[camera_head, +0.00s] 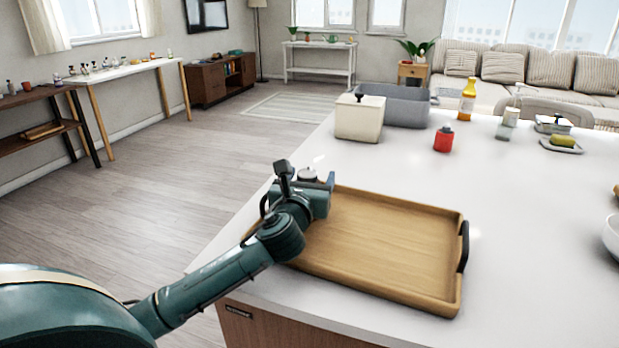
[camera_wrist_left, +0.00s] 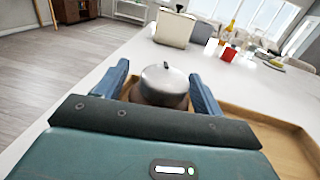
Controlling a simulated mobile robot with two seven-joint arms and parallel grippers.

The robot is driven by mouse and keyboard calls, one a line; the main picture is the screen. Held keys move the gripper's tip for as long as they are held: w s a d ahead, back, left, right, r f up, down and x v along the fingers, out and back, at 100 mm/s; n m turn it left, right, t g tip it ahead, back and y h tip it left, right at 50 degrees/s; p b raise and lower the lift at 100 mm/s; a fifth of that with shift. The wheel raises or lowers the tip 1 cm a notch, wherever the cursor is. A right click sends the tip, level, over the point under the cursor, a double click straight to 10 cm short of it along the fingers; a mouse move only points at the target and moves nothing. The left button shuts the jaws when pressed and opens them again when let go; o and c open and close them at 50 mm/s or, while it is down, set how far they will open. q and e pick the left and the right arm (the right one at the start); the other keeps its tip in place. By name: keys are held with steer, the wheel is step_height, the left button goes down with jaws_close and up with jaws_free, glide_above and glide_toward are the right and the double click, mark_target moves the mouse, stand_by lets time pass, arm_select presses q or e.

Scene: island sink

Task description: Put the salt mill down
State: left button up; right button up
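The salt mill (camera_wrist_left: 160,84) has a rounded silver top with a small dark knob. My right gripper is not in view.
The tray lies on the white island top (camera_head: 545,240), with a black handle at its right end. Behind it stand a cream canister (camera_head: 359,118), a grey bin (camera_head: 405,107), a red jar (camera_head: 443,140) and a yellow bottle (camera_head: 467,102). The tray's visible floor is empty.

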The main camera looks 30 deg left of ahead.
arm_select(q)
steer(key=shift+o, duration=0.3)
steer(key=shift+r, duration=0.2)
steer(key=v, duration=1.2)
